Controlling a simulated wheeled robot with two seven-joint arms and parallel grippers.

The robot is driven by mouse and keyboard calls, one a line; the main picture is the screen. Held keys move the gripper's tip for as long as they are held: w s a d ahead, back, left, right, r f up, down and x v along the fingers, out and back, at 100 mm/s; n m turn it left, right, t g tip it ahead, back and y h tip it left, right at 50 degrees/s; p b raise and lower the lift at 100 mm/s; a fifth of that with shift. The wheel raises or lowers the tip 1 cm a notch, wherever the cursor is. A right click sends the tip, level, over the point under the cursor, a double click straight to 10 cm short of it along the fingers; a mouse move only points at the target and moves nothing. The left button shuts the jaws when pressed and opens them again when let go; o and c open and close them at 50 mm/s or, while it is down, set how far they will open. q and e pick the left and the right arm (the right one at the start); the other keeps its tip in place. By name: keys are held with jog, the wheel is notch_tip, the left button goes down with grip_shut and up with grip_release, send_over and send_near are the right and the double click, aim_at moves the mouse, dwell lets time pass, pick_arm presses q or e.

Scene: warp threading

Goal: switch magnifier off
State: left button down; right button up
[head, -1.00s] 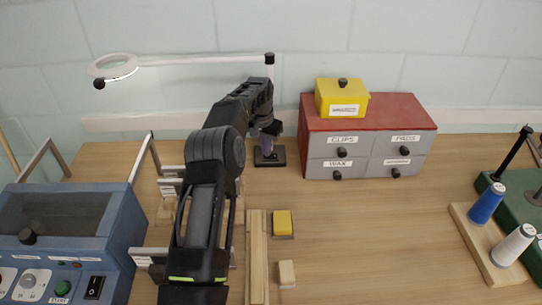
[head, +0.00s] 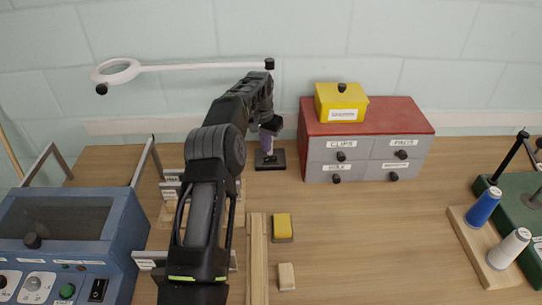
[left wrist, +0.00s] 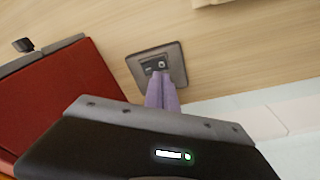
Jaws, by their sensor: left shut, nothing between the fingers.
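The magnifier has a pale ring head (head: 116,72) at the upper left, on a long white arm that runs to a post at the right. The post is mostly hidden behind my left arm. Its dark square base (head: 278,163) stands on the table and also shows in the left wrist view (left wrist: 177,66), with a small dark switch panel (left wrist: 156,65) on top. My left gripper (head: 268,153) is shut and empty, its purple fingers pointing at the base. In the left wrist view the fingertips (left wrist: 160,75) are at the panel's edge; contact cannot be told. My right gripper is out of view.
A red cabinet (head: 312,128) with grey labelled drawers stands right of the base, a yellow box (head: 342,102) on top. A blue machine (head: 125,225) is at the left. A yellow block (head: 282,226) lies in front. Thread spools (head: 484,207) stand at the right.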

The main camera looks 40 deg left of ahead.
aim_at(266, 160)
pick_arm(q)
notch_tip(266, 160, up, 3)
jog(key=shift+r, duration=0.1)
dwell(0.3)
dwell(0.6)
